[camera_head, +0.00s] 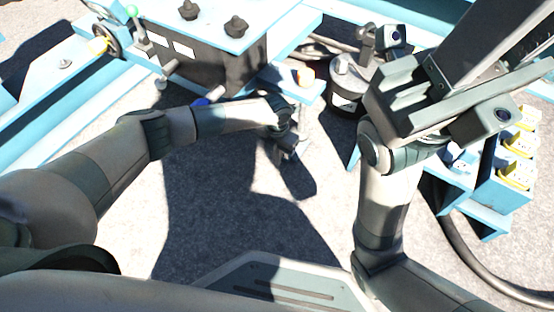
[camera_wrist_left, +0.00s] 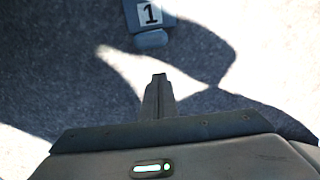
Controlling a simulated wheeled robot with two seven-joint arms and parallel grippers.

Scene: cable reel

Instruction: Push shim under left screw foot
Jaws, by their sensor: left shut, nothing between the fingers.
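My left gripper (camera_wrist_left: 158,80) is shut and empty in the left wrist view, its narrow fingertips close above the grey floor. Just ahead of the tips, apart from them in the picture, is a small blue-grey tab (camera_wrist_left: 150,39), against a dark block marked 1 (camera_wrist_left: 149,14). I cannot tell which of these is the shim.
A dark box (camera_head: 210,60) with black knobs stands on the blue frame behind the left arm. A dark round canister (camera_head: 350,82) stands between the arms. Yellow sockets (camera_head: 517,145) and a black cable (camera_head: 475,252) are at the right.

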